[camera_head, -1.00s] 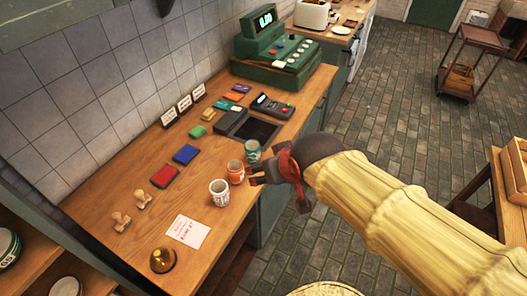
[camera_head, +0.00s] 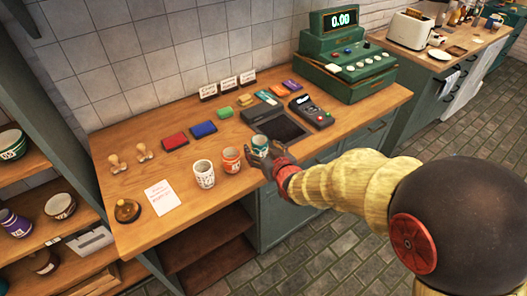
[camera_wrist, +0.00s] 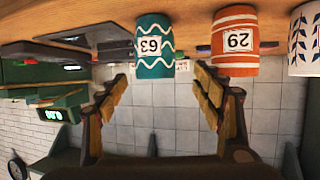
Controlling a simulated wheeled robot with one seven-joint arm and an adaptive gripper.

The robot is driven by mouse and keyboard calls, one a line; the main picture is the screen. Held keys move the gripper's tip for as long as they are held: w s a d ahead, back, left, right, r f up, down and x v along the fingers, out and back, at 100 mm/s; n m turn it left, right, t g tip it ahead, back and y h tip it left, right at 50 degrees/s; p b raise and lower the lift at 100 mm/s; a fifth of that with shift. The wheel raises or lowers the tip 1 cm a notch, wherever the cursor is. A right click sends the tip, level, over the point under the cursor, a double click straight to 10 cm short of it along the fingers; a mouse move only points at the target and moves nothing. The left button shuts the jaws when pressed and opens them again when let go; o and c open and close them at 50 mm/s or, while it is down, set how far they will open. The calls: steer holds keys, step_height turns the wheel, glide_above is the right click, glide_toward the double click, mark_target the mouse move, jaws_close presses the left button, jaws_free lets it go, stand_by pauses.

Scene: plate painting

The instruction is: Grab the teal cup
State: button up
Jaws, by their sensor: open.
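The teal cup (camera_head: 259,144) stands upright near the counter's front edge. In the wrist view, which is upside down, the teal cup (camera_wrist: 154,35) shows white wavy lines and the label 63. My gripper (camera_head: 271,158) is beside it on the counter's front side. In the wrist view my gripper (camera_wrist: 160,74) has its fingers spread, with the cup ahead of the gap between them. I cannot tell if a finger touches it. The orange cup (camera_head: 230,160), marked 29 in the wrist view (camera_wrist: 236,50), stands close by on the left.
A white patterned cup (camera_head: 204,174) stands left of the orange one. Behind are a blue pad (camera_head: 203,130), a red pad (camera_head: 174,141), a dark tray (camera_head: 277,127) and a card terminal (camera_head: 312,111). A green cash register (camera_head: 345,65) stands at the right end.

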mark_target(257, 139)
steer(key=x, duration=0.1)
steer(key=b+x, duration=0.1)
steer(key=x, duration=0.2)
steer(key=shift+w+d+f+b, duration=0.2)
steer(key=shift+w+d+b, duration=0.1)
steer(key=shift+w, duration=0.05)
steer(key=shift+w+a, duration=0.25)
steer(key=shift+w, duration=0.3)
steer(key=shift+c, duration=1.4)
steer(key=c, duration=1.1)
steer(key=shift+c, duration=0.2)
